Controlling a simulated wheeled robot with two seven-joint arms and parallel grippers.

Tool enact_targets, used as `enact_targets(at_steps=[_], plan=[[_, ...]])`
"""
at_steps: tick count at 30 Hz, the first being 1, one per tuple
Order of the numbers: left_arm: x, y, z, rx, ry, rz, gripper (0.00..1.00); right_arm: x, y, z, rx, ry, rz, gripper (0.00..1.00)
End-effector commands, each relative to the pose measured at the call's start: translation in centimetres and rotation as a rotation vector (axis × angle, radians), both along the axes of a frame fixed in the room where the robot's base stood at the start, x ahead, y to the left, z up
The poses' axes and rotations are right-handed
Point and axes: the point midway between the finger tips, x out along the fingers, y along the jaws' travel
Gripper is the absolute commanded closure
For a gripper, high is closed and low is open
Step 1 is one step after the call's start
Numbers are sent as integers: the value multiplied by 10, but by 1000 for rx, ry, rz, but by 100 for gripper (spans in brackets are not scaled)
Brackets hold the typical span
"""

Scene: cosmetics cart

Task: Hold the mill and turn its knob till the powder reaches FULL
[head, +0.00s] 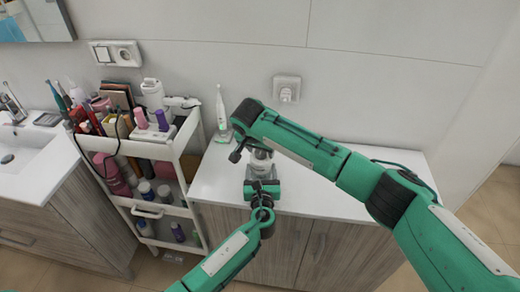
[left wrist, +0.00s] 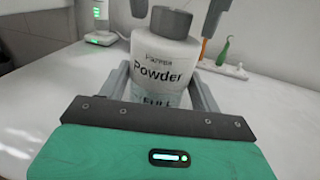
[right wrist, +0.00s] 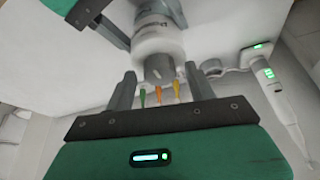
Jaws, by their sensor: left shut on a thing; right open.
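The mill is a white bottle (left wrist: 160,65) labelled "Powder" with a grey knob (left wrist: 174,20) on top. It stands upright on the white counter, and part of it shows in the head view (head: 261,160). A "FULL" mark shows low on its front, partly hidden by my gripper; I cannot tell the powder level. My left gripper (left wrist: 161,88) is shut on the bottle's body, one finger on each side. My right gripper (right wrist: 161,90) is open above the mill, its fingers on either side of the knob, which also shows in the right wrist view (right wrist: 158,68).
An electric toothbrush (head: 221,108) stands on the counter behind the mill. A white cart (head: 150,200) full of cosmetics stands at left. A socket (head: 287,89) is on the wall. The counter's right part is clear beneath my right arm.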

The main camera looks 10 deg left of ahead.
Motion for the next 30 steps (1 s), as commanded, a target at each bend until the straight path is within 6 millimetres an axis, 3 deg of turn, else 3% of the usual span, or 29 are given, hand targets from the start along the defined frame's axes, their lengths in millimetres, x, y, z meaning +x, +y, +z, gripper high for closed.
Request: enact_targets(at_steps=[7,14,23,30], plan=[[0,0,1,0,-1,0,68,0,0,0,0,0,0,46],[0,0,1,0,-1,0,68,0,0,0,0,0,0,90],[0,0,1,0,-1,0,68,0,0,0,2,2,33,90],[0,0,1,0,-1,0,68,-1,-1,0,4,2,163,90]])
